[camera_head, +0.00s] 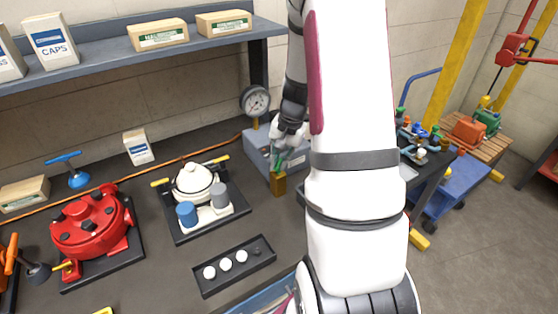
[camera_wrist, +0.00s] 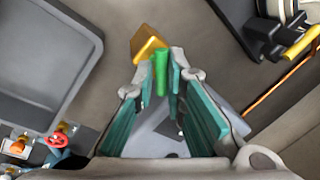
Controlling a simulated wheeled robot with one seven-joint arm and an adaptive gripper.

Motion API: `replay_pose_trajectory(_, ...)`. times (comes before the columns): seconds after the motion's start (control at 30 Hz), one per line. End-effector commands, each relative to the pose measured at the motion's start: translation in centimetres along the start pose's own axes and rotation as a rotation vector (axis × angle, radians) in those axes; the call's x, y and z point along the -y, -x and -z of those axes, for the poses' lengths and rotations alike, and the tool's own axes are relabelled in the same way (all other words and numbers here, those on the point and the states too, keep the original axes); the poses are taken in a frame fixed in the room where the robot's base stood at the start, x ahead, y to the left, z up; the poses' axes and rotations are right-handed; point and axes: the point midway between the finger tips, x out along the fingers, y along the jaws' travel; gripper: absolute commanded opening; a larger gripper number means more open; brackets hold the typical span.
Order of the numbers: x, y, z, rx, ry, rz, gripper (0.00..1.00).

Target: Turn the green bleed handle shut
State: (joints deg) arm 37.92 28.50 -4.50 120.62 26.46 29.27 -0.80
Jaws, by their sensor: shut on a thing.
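The green bleed handle (camera_wrist: 160,72) shows in the wrist view between the fingertips of my gripper (camera_wrist: 164,82), which is shut on it. A brass block (camera_wrist: 148,44) sits right beside the handle's far end. In the head view my gripper (camera_head: 282,160) is at the front of a grey box with a round dial gauge (camera_head: 255,101) on top. The brass block (camera_head: 278,184) shows just below the fingertips there. The handle is mostly hidden by the fingers in the head view, and I cannot tell its exact angle.
A black tray with white caps (camera_head: 230,286) lies in front. A grey tray (camera_wrist: 92,75) is beside my gripper in the wrist view. A shelf (camera_head: 95,65) runs above.

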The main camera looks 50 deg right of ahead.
Motion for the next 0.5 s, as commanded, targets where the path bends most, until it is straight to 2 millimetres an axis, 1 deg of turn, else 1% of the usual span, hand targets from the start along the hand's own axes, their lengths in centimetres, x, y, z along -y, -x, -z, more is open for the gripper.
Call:
replay_pose_trajectory(0.2, 0.10, -0.01, -0.04, -0.043, -0.201, 0.000, 0.00)
replay_pose_trajectory(0.5, 0.07, 0.01, -0.19, -0.094, -0.457, 0.000, 0.00)
